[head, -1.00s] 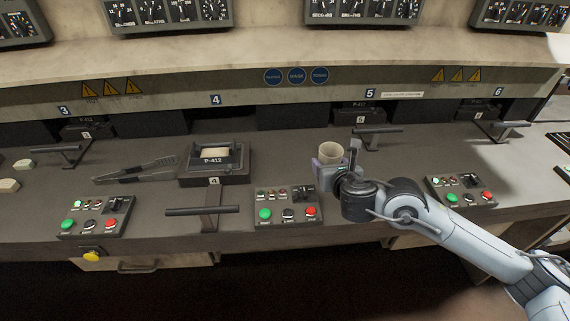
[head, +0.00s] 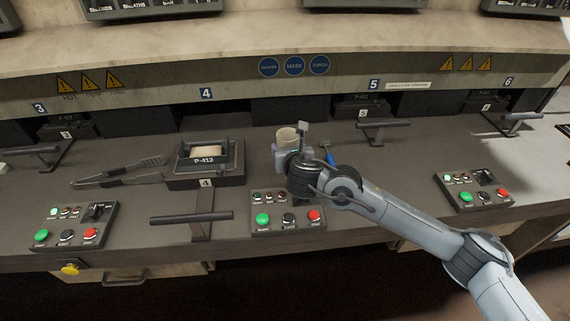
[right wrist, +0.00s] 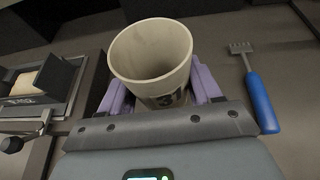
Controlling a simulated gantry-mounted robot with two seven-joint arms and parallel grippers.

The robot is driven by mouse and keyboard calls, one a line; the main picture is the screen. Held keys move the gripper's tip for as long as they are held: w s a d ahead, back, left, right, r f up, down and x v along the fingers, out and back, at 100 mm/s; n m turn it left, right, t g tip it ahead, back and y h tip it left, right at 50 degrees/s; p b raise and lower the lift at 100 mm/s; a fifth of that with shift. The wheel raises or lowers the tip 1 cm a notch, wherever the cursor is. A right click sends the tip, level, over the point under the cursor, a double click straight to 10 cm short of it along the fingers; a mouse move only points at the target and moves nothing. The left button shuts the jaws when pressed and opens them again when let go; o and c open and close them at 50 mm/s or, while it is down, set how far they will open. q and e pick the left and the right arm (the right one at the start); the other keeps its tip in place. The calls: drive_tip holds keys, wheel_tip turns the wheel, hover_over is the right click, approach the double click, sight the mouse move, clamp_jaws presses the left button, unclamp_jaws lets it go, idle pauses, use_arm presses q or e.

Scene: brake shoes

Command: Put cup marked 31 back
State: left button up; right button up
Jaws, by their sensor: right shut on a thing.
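A beige cup (head: 288,137) with a dark mark on its side is in my right gripper (head: 287,157), between station 4 and station 5. In the right wrist view the cup (right wrist: 150,58) is upright and looks empty, with the purple fingers of the right gripper (right wrist: 160,90) shut on both its sides. Whether the cup's base touches the counter is hidden. My left gripper is not in view.
A black P-412 tray unit (head: 206,160) stands left of the cup, with tongs (head: 120,172) beside it. A button box (head: 288,212) sits in front. T-shaped handles (head: 192,217) stick up from the counter (head: 400,170).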

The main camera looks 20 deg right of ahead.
drive_tip(key=shift+w+a+f, duration=0.25)
drive_tip(key=shift+a, duration=0.05)
wheel_tip(320, 180, down, 4)
drive_tip(key=shift+f+b, duration=0.1)
drive_tip(key=shift+b, duration=0.7)
drive_tip(key=o, duration=0.7)
drive_tip(key=shift+f, duration=0.1)
drive_tip(key=o, duration=0.5)
drive_tip(key=shift+c, duration=0.2)
drive_tip(key=shift+r, duration=0.2)
